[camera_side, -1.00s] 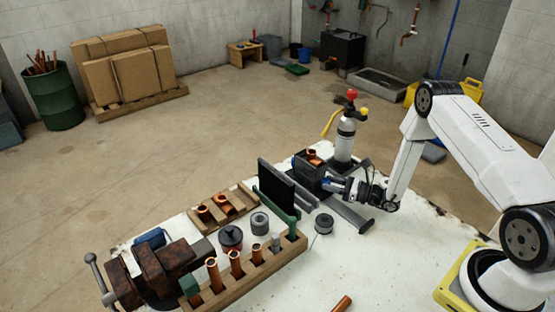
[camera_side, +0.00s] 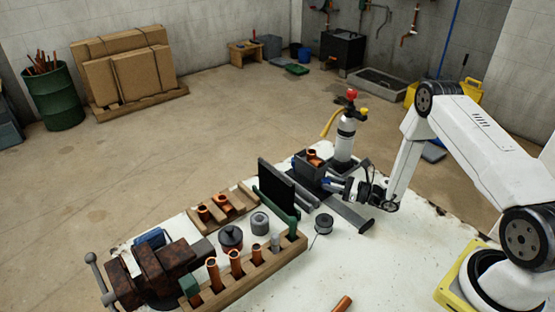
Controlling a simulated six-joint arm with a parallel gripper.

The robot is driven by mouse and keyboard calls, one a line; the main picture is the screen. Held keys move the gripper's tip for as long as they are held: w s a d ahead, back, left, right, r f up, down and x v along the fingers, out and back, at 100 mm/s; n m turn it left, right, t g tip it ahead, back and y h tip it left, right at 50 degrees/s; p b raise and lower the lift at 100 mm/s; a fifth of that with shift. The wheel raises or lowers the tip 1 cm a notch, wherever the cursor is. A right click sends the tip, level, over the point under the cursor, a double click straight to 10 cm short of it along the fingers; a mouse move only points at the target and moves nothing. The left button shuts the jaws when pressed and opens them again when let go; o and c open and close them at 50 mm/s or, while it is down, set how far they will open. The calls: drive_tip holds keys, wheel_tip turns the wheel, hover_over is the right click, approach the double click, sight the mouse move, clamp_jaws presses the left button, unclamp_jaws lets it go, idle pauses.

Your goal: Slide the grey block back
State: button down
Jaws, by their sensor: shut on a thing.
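The grey block (camera_side: 308,176) is a dark grey, box-like piece with a copper fitting (camera_side: 313,156) in its top. It stands at the far edge of the white bench, at the far end of dark grey rails (camera_side: 348,211). My gripper (camera_side: 329,184) is at the block's near right side, with its jaws shut on the block. The fingertips are small and partly hidden, so the exact contact is unclear.
A black upright panel (camera_side: 275,186) on green feet stands left of the rails. A gas cylinder (camera_side: 345,141) stands just behind the block. The front right bench is mostly clear.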

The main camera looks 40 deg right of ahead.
drive_tip(key=shift+s, duration=0.1)
drive_tip(key=shift+s, duration=2.35)
drive_tip(key=shift+c, duration=1.5)
unclamp_jaws()
drive_tip(key=shift+v, duration=3.9)
